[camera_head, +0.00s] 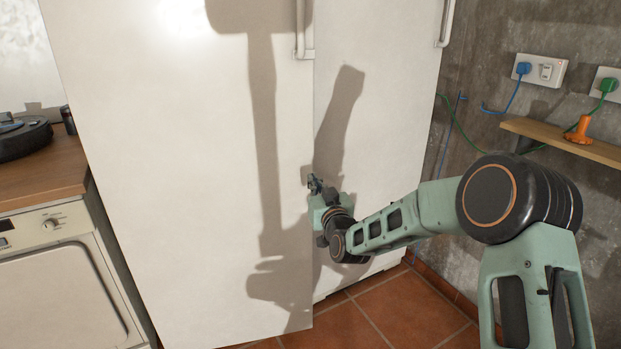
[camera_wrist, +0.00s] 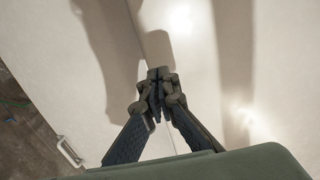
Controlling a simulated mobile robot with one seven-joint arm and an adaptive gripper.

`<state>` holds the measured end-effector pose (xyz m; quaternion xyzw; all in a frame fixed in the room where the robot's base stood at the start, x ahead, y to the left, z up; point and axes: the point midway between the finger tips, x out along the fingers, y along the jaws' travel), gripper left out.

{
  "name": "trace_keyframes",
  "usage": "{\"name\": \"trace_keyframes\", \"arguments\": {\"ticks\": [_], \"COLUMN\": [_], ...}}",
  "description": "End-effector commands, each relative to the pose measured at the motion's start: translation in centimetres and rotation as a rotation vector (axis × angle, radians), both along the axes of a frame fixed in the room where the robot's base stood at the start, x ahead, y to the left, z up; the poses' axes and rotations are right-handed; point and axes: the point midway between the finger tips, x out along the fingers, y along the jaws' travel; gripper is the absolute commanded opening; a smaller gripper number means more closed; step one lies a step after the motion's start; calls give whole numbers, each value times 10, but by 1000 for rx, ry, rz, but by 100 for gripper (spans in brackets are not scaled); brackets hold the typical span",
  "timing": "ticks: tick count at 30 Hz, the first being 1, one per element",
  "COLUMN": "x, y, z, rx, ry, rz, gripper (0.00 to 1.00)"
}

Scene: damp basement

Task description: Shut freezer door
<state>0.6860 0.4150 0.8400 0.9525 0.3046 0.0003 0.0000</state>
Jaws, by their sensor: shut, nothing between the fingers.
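Two tall white appliance doors stand side by side. The left door (camera_head: 170,150) is wide and near, with a handle (camera_head: 303,32) at its upper right edge. Its lower corner seems to stand forward of the right door (camera_head: 385,130), so it looks slightly ajar; I cannot tell which door is the freezer's. My gripper (camera_head: 314,182) is shut and empty at the seam between them, low down. In the wrist view its closed fingertips (camera_wrist: 156,76) lie over the seam; contact with a door is unclear. The right door's handle (camera_wrist: 68,151) shows at lower left there.
A white washer-like appliance (camera_head: 60,280) and wooden counter (camera_head: 45,175) are at left. A small shelf (camera_head: 570,140), sockets (camera_head: 541,70) and cables are on the right wall. Tiled floor (camera_head: 400,310) is clear below the right door.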

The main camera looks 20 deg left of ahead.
Motion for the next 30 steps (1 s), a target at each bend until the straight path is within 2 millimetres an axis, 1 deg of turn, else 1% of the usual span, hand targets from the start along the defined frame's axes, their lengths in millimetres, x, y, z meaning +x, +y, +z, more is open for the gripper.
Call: {"name": "trace_keyframes", "arguments": {"ticks": [3, 10, 15, 30], "x": [13, 27, 30, 30], "y": [10, 21, 23, 22], "z": [-1, -1, 0, -1], "rx": [2, 1, 0, 0], "ry": [0, 1, 1, 0], "rz": [0, 1, 1, 1], "gripper": [0, 0, 0, 0]}}
